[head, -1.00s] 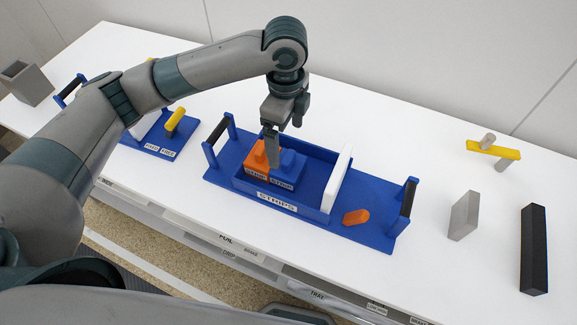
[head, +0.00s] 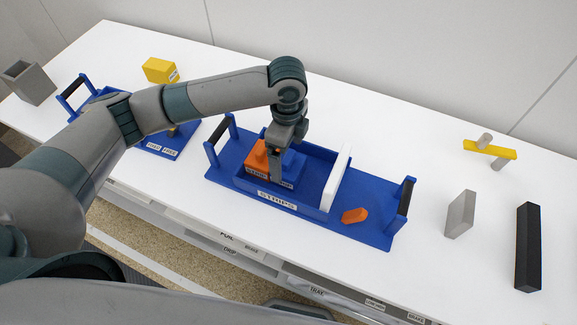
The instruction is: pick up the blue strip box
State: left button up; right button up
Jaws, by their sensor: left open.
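The blue strip box (head: 293,163) sits in the walled bay of the blue STRIPS tray (head: 350,225), right beside an orange box (head: 256,160). Both boxes have small labels low on their front faces. My left gripper (head: 276,178) points down over the front of the blue strip box, close to the seam with the orange box. It is open, and its near finger covers part of the blue box's front and label. The far finger is hidden, so I cannot tell whether it touches the box. My right gripper is not in view.
A white upright plate (head: 337,178) stands at the bay's right end, with an orange piece (head: 355,215) beyond it. A yellow box (head: 160,70) stands behind my left arm.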

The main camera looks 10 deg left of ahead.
aim_at(293, 163)
pick_arm(q)
jog(key=shift+w+d+f+p, duration=0.15)
jog(key=shift+f+p, duration=0.45)
jog(key=shift+f, duration=1.45)
jog(key=c, duration=1.2)
